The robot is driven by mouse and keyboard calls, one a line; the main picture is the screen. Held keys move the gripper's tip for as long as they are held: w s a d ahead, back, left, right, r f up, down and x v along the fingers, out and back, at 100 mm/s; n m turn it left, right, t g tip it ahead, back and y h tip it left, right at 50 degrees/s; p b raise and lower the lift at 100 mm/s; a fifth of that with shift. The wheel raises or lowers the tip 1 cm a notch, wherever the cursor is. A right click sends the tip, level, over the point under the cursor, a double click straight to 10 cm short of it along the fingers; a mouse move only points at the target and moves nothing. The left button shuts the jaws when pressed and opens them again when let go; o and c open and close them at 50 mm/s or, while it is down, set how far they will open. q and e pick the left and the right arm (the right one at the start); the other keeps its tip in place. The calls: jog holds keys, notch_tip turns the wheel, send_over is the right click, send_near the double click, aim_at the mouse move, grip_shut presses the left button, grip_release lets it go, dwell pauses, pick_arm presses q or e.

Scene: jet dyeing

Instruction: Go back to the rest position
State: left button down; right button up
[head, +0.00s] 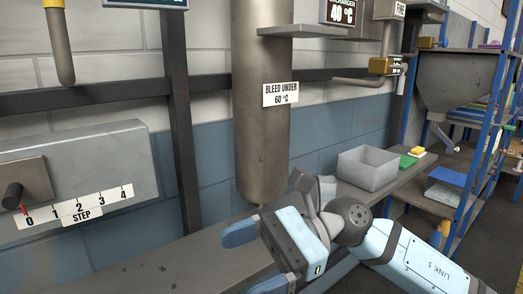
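My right arm comes in from the lower right, and its light blue gripper (254,258) is over the grey bench, below the bottom end of the tall metal cylinder (262,150). Its two blue fingertips stand apart with nothing seen between them. My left gripper is not in view.
A step lever (14,194) points at 0 on the grey panel (85,170) at left. A grey bin (367,170) and green and yellow items (407,161) sit on the bench (190,268) at right. Beyond stand a hopper (455,80) and blue shelving (490,150). The near bench is clear.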

jog(key=w+d+r+m+t+y+p, duration=0.1)
jog(key=w+r+m+t+y+p, duration=0.2)
jog(key=m, duration=0.6)
jog(key=w+d+r+m+t+y+p, duration=0.1)
jog(key=w+d+m+t+y+p, duration=0.1)
jog(key=m+t+y+p, duration=0.45)
jog(key=w+d+f+m+t+h+p, duration=0.2)
jog(key=d+f+m+t+h, duration=0.35)
jog(key=m, duration=0.75)
jog(key=w+d+f+m+t+h+p, duration=0.1)
jog(key=d+f+m+t+h+p, duration=0.15)
jog(key=m+t+h, duration=0.65)
pick_arm(q)
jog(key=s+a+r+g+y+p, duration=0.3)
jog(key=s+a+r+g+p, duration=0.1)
jog(key=p, duration=0.3)
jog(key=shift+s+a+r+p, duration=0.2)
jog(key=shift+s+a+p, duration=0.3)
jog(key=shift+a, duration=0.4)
pick_arm(e)
jog(key=s+d+f+m+g+h, duration=0.3)
jog(key=s+d+f+m, duration=0.2)
jog(key=s+f+m, duration=0.3)
jog(key=s+d+f+m+g+h, duration=0.3)
jog(key=s+f+m, duration=0.6)
jog(key=f+m, duration=0.3)
jog(key=shift+d+f+m+h, duration=0.35)
jog(key=shift+d+f+h, duration=0.3)
jog(key=shift+d, duration=0.55)
jog(key=shift+r, duration=0.1)
